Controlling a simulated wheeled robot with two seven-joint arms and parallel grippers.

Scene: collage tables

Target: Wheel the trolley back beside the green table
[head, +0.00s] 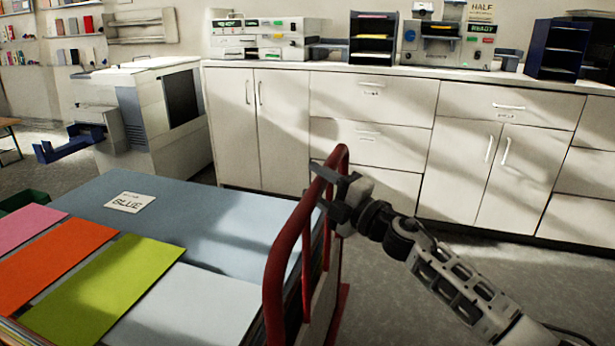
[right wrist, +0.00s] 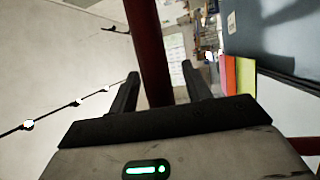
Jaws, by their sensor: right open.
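The trolley's red tubular handle (head: 275,275) rises at the right end of a blue-grey top, and a panel and a red foot show below it. My right gripper (head: 328,188) is at the upper part of this handle. In the right wrist view, the red bar (right wrist: 148,45) passes between the two open fingers of my right gripper (right wrist: 160,90). The fingers stand apart on either side of the bar. My left gripper is not in view. I cannot pick out a green table.
The blue-grey top (head: 220,215) bears pink, orange, lime and pale sheets and a "BLUE" card (head: 130,202). White cabinets (head: 370,130) line the back wall. A copier (head: 150,110) stands at the left. Grey floor (head: 400,300) is open right of the handle.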

